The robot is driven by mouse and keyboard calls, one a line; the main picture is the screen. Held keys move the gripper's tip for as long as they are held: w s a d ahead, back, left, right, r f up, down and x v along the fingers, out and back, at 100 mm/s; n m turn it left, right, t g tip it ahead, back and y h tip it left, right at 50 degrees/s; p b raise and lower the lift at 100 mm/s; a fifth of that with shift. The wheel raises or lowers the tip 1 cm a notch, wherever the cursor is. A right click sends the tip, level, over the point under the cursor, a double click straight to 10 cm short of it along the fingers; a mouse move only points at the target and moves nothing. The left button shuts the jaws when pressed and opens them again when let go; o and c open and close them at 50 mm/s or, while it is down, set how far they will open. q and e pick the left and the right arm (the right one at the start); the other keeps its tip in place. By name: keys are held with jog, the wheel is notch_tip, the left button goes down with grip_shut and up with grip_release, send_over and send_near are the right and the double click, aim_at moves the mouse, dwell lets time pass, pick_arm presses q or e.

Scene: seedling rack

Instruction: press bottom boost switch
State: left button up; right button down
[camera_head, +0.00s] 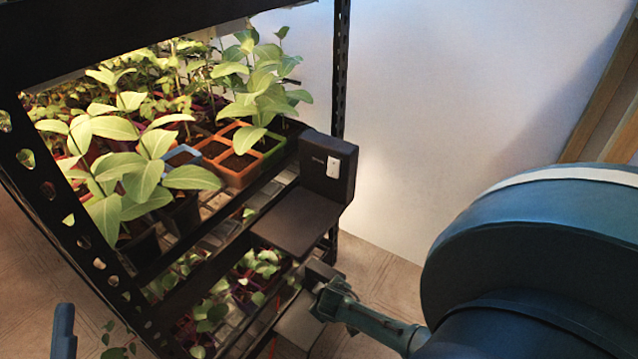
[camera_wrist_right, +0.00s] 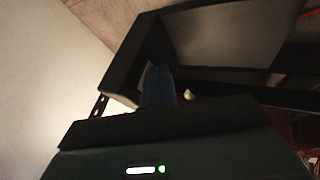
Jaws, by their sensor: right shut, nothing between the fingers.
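The lower dark switch box (camera_head: 320,270) is on the rack's right upright, under the upper box, with a pale plate (camera_head: 298,325) below it. Its switch face is hidden by my right gripper (camera_head: 322,300), which is at or just in front of the box. In the right wrist view, the shut, empty fingers (camera_wrist_right: 158,84) point at a dark box (camera_wrist_right: 128,62); I cannot tell whether they touch it. The upper box (camera_head: 312,172) carries a white rocker switch (camera_head: 333,167). A blue part of mine, likely the left gripper (camera_head: 63,332), shows at the lower left edge.
The black rack (camera_head: 100,255) holds several potted seedlings (camera_head: 150,170) on its shelves. A dark plate (camera_head: 293,220) juts out below the upper box. My right arm fills the lower right. A white wall (camera_head: 440,100) stands behind, with tiled floor (camera_head: 375,270) below.

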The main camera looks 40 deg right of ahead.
pick_arm(q)
jog(key=shift+r, duration=0.1)
pick_arm(e)
jog(key=shift+r, duration=0.1)
pick_arm(q)
jog(key=shift+r+p, duration=0.95)
pick_arm(e)
jog(key=shift+r, duration=0.85)
pick_arm(q)
jog(key=shift+f, duration=0.1)
